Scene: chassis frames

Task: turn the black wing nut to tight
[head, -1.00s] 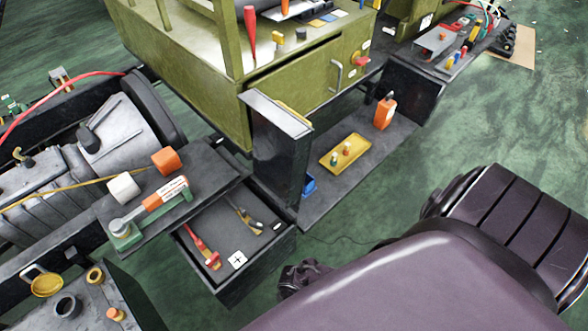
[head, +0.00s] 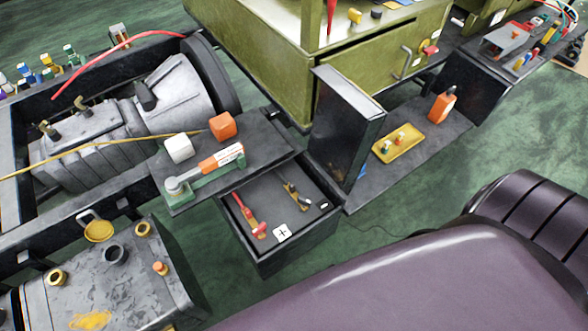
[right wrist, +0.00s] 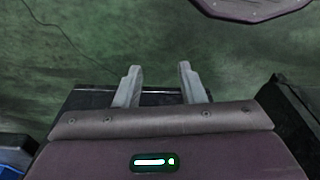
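I cannot make out a black wing nut for sure in either view. A small dark lever-like piece (head: 145,96) stands on the grey bell-shaped housing (head: 180,85) at the left of the head view; whether it is the wing nut I cannot tell. My right gripper (right wrist: 158,85) shows in the right wrist view with its two grey fingers apart and nothing between them, above the green floor and a dark edge. In the head view my purple arm fills the lower right, and no gripper fingers show. My left gripper is in neither view.
An open drawer (head: 263,258) holds red-handled and yellow-handled tools. Above it a dark shelf (head: 262,155) carries an orange block, a white block and a green-and-orange tool. A yellow tray (head: 382,154) and orange bottle (head: 442,106) stand right. A grey tank (head: 60,300) is lower left.

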